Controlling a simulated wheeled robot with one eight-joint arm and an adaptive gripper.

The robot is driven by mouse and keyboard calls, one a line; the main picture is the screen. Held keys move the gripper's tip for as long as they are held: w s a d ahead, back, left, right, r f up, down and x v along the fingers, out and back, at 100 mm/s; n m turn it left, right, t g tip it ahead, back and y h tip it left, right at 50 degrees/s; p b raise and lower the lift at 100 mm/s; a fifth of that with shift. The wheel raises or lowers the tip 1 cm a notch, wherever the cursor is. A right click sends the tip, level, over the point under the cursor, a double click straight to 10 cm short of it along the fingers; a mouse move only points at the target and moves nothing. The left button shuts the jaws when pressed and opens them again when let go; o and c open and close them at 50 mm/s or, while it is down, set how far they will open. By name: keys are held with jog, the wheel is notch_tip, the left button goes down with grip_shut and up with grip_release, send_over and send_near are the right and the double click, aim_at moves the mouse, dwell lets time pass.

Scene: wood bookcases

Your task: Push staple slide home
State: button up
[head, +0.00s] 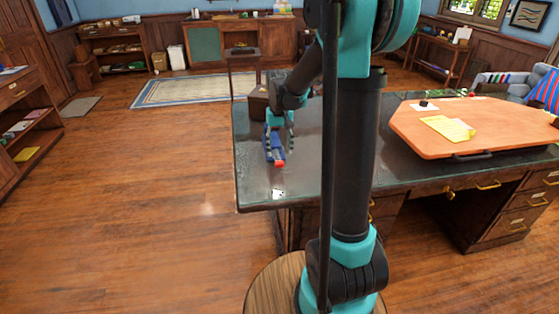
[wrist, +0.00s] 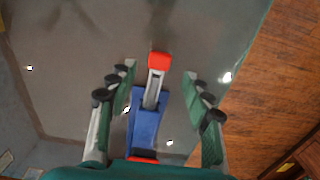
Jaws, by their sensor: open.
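A blue stapler (head: 274,144) with a red end (head: 280,163) lies on the dark desk top near its left edge. In the wrist view its blue body (wrist: 146,122) lies between my fingers, with a grey metal slide (wrist: 153,90) sticking out of it. A red piece (wrist: 159,61) caps the slide's outer end. My gripper (wrist: 158,95) is open, one green-padded finger on each side of the stapler, with gaps showing. It also shows over the stapler in the head view (head: 278,130). The stapler's rear is partly hidden by my gripper.
The dark desk (head: 255,187) has bare top around the stapler. An orange board (head: 500,125) with yellow paper (head: 449,128) covers its right part. A dark brown box (head: 258,102) stands behind my gripper. The wood floor left of the desk is clear.

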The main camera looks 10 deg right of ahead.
aim_at(279, 163)
jog(key=shift+f, duration=2.7)
grip_shut()
